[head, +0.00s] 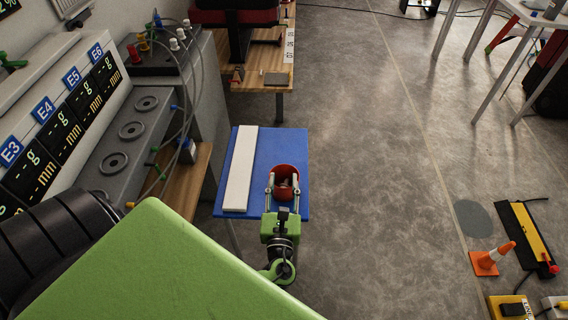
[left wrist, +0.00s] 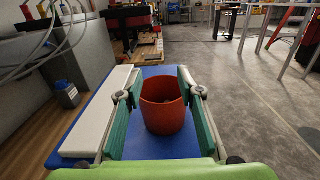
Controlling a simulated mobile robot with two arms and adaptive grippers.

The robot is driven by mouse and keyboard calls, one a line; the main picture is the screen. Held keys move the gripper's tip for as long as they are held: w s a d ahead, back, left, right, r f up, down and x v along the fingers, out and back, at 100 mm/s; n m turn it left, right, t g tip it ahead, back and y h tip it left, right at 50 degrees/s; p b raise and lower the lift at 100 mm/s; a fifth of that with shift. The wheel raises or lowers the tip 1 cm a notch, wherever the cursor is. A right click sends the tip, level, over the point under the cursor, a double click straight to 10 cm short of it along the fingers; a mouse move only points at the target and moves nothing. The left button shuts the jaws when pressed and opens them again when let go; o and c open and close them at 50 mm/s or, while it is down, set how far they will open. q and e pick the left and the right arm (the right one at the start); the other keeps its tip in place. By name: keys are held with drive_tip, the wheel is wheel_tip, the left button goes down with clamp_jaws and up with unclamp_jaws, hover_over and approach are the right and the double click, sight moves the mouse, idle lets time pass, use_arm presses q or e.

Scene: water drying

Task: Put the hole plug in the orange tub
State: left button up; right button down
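The orange-red tub (head: 287,168) stands on a blue tabletop, and it also shows in the left wrist view (left wrist: 163,117). My left gripper (head: 284,179) is open, with one finger on either side of the tub; in the left wrist view (left wrist: 158,84) a gap shows between the left finger and the tub. Whether the right finger touches it I cannot tell. Something small and dark shows inside the tub, too unclear to name. I cannot make out the hole plug for certain. My right gripper is not in view.
A white board (head: 240,168) lies on the blue table (head: 231,207), left of the tub. A grey panel with round discs (head: 112,163) and displays stands at left, with hanging cables. A wooden bench (head: 262,78) is behind.

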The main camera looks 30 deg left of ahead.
use_arm(q)
drive_tip(key=v, duration=0.3)
drive_tip(key=shift+s+d, duration=0.15)
drive_tip(key=shift+s, duration=0.1)
